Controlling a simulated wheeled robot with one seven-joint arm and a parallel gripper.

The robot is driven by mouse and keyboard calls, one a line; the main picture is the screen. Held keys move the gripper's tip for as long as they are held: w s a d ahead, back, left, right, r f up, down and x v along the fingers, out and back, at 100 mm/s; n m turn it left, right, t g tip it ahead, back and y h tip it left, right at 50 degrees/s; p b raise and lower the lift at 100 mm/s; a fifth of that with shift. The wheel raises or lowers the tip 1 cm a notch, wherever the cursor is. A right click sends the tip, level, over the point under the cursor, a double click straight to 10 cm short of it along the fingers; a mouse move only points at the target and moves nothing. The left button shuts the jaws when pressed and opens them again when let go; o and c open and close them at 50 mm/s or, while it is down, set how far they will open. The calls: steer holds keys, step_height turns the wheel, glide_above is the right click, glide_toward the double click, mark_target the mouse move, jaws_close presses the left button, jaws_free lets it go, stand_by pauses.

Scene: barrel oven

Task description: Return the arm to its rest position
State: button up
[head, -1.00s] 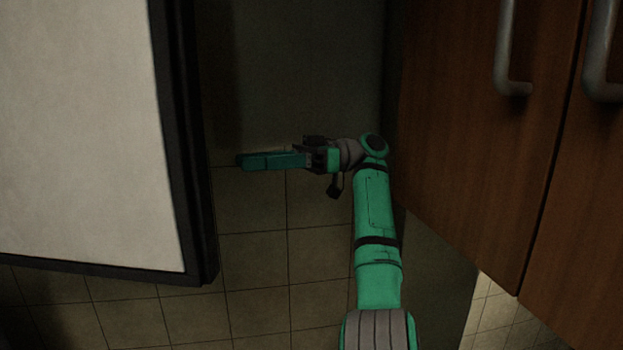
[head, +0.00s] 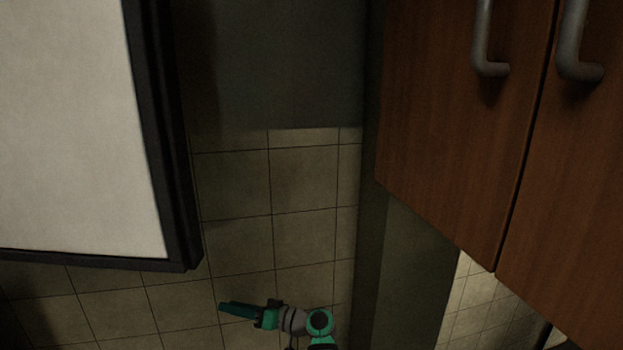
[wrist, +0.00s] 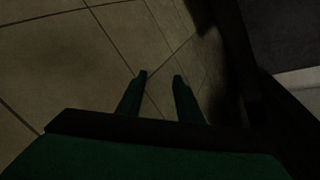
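My arm, green with grey joints, shows at the bottom of the head view, mostly cut off by the frame's lower edge. My gripper (head: 224,307) points left there, in front of the tiled surface, and is seen side-on. In the wrist view my gripper (wrist: 160,76) shows two green fingers with a clear gap between them. Nothing is between the fingers, and only tiles lie beyond them.
A white panel with a black frame (head: 170,150) stands at the left. Brown wooden cabinet doors (head: 440,130) with grey handles (head: 483,45) hang at the right. Beige tiles (head: 235,245) fill the space between. A dark frame edge (wrist: 240,60) lies right of the fingers in the wrist view.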

steer(key=s+f+m+t+h, duration=0.2)
steer(key=s+f+m+t, duration=0.15)
steer(key=f, duration=0.85)
steer(key=s+d+f+m+t+h, duration=0.25)
steer(key=s+d+f+h, duration=0.2)
steer(key=s+f, duration=0.5)
steer(key=s+d+f+m+t+h, duration=0.1)
steer(key=s+d+f+m+h, duration=0.3)
steer(key=s+f, duration=0.6)
steer(key=s+d+r+t+h, duration=0.1)
steer(key=s+d+r+h, duration=0.2)
steer(key=s, duration=0.6)
steer(key=s+d+r+n+h, duration=0.1)
steer(key=s+d+r, duration=0.3)
steer(key=s, duration=0.5)
steer(key=s+d+r+t+h, duration=0.1)
steer(key=s+d+r+h, duration=0.1)
steer(key=s+d, duration=0.5)
steer(key=s+r+n+t, duration=0.1)
steer(key=s+r+n, duration=0.1)
steer(key=s+r, duration=0.6)
step_height(320, 180, up, 3)
steer(key=shift+s+a+r, duration=0.1)
steer(key=shift+s+a, duration=0.15)
steer(key=shift+a, duration=0.2)
